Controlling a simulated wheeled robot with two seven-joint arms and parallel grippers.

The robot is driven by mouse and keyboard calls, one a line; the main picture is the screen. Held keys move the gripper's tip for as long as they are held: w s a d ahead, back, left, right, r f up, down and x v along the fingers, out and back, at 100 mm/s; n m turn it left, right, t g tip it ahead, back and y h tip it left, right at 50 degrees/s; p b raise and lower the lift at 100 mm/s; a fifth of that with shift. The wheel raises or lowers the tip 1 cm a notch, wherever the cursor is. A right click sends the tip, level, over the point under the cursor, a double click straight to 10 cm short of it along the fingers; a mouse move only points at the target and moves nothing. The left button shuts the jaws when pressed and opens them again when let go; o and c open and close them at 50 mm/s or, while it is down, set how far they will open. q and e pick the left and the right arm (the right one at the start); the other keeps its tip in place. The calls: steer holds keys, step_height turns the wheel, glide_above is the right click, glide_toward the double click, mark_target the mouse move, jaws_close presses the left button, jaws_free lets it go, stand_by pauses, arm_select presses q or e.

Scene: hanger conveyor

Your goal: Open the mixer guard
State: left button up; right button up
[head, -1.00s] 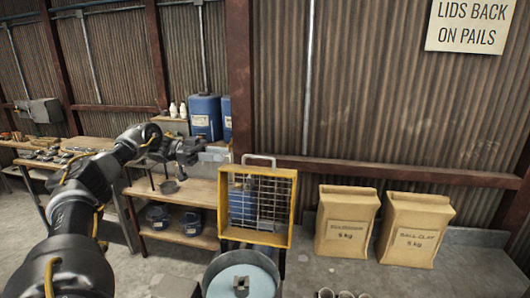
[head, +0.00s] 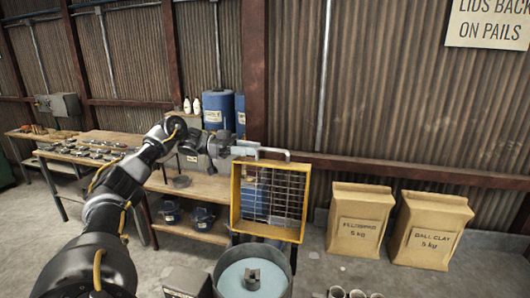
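The mixer guard (head: 234,200) is a yellow frame with wire mesh. It stands upright behind the mixer drum (head: 218,284), whose round opening shows a pale blue inside with a grey hub in the middle. A grey handle (head: 278,152) sits on the guard's top edge. My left gripper (head: 241,148) is at the left end of this handle, level with it. Its fingers overlap the handle's end in the picture, so I cannot tell whether they touch or grip it.
Two tan bags (head: 358,220) (head: 430,230) stand at the right by the wall. A wooden bench (head: 205,188) with blue drums (head: 218,110) is behind my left arm. A tool table (head: 100,140) is at the left. Several cups (head: 337,293) show at the bottom edge.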

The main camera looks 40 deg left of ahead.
mark_target(266, 150)
arm_select(q)
steer(key=p+x, duration=0.1)
steer(key=x, duration=0.2)
steer(key=shift+w+d+r, duration=0.1)
steer(key=shift+w+d, duration=0.05)
steer(key=shift+d, duration=0.1)
steer(key=shift+w+d, duration=0.3)
steer(key=shift+d, duration=0.35)
jaws_close()
